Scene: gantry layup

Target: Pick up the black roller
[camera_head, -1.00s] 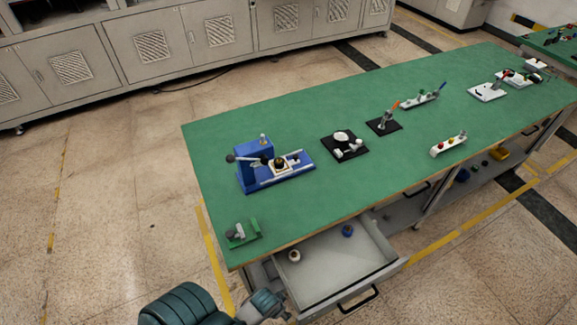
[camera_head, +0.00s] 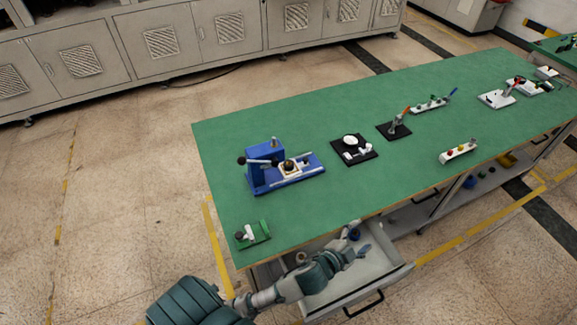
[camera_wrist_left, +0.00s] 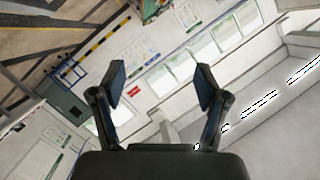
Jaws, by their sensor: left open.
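I cannot clearly make out a black roller in either view. A small green fixture (camera_head: 262,238) on the table's near left corner carries a pale part and a small dark end. My left gripper (camera_head: 358,241) is over the drawer by the table's front edge. In the left wrist view its fingers (camera_wrist_left: 161,75) are apart with nothing between them, facing the room's wall. My right gripper is out of view.
The green table (camera_head: 400,175) holds a blue press (camera_head: 262,165), black plates with parts (camera_head: 355,148) (camera_head: 394,131), and a white strip with coloured knobs (camera_head: 459,151). The table's front left stretch is mostly clear. Grey cabinets (camera_head: 170,45) stand behind.

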